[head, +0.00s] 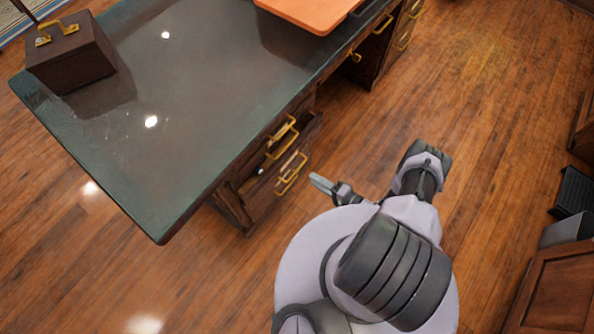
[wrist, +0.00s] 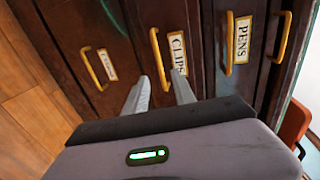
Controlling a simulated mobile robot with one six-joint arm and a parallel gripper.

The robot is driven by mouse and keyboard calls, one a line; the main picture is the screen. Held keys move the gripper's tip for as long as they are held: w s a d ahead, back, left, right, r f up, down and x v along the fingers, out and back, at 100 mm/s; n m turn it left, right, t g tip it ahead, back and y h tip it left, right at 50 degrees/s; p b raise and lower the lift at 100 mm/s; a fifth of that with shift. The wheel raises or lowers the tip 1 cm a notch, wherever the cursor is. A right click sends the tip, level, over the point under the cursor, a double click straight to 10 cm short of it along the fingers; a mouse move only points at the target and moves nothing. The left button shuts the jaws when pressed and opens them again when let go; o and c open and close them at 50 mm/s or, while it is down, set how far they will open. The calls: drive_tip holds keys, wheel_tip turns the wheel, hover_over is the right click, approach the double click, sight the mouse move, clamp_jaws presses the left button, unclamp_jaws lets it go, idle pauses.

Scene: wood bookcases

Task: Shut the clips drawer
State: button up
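The clips drawer (wrist: 150,20) has a dark wood front with a brass handle and a white CLIPS label in the wrist view. In the head view a drawer (head: 270,198) on the near side of the desk stands pulled out, with small things inside; its label cannot be read there. My gripper (wrist: 162,88) is empty, its two fingers apart and pointing at the clips drawer front below the handle in the picture. In the head view my gripper (head: 320,183) is just right of the pulled-out drawer's handle, apart from it. Whether a fingertip touches the front cannot be told.
The pens drawer (wrist: 224,60) is beside the clips drawer, and a drawer with an unreadable label (wrist: 75,45) is on its other side. Wood floor lies open rightward.

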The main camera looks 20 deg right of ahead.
sight(298, 169)
drive_tip(key=b+x, duration=0.2)
drive_tip(key=x, duration=0.7)
drive_tip(key=shift+w, duration=0.1)
clamp_jaws()
idle(1.0)
